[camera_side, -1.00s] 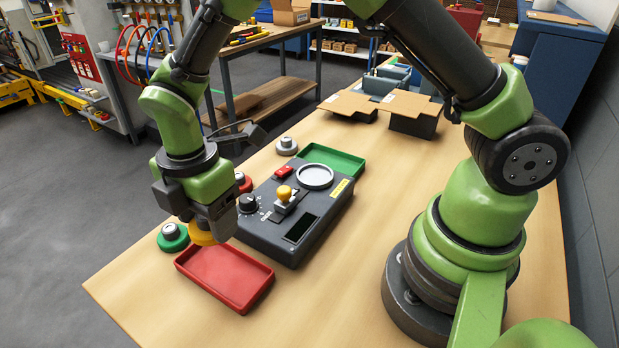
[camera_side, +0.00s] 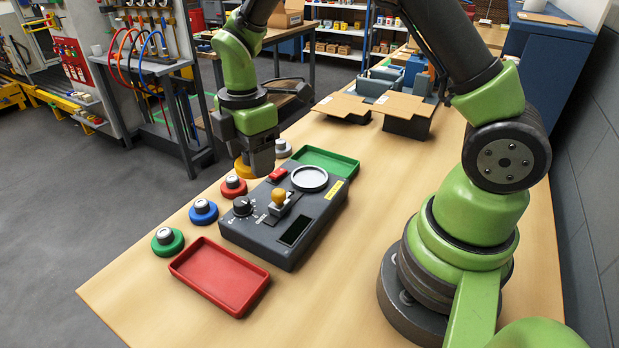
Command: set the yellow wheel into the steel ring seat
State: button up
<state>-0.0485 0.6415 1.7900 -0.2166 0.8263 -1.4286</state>
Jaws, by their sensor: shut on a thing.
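The yellow wheel (camera_side: 242,168) is in the jaws of my gripper (camera_side: 256,166), which is shut on it. Most of the wheel is hidden behind the fingers; its yellow edge shows at their left. The steel ring seat (camera_side: 310,179) is a pale round disc with a raised rim on top of the dark control box (camera_side: 290,216). It looks empty. My gripper is to the left of the seat, apart from it, near the back-left corner of the box. How high the wheel is above the table is hard to tell.
Green (camera_side: 168,241), blue (camera_side: 203,212), red (camera_side: 233,187) and grey (camera_side: 283,149) wheels stand along the table's left side. A red tray (camera_side: 219,276) lies in front of the box, a green tray (camera_side: 327,160) behind it. The box carries a yellow-topped lever (camera_side: 279,197) and a black knob (camera_side: 243,205).

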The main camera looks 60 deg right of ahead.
jog(key=s+d+r+m, duration=0.2)
jog(key=s+d+m, duration=0.2)
jog(key=d, duration=0.8)
send_over(309, 179)
notch_tip(309, 179, down, 5)
jog(key=shift+d, duration=0.1)
jog(key=shift+f, duration=2.25)
jog(key=shift+f, duration=0.25)
jog(key=o, duration=1)
jog(key=shift+f, duration=0.1)
jog(key=shift+c, duration=0.2)
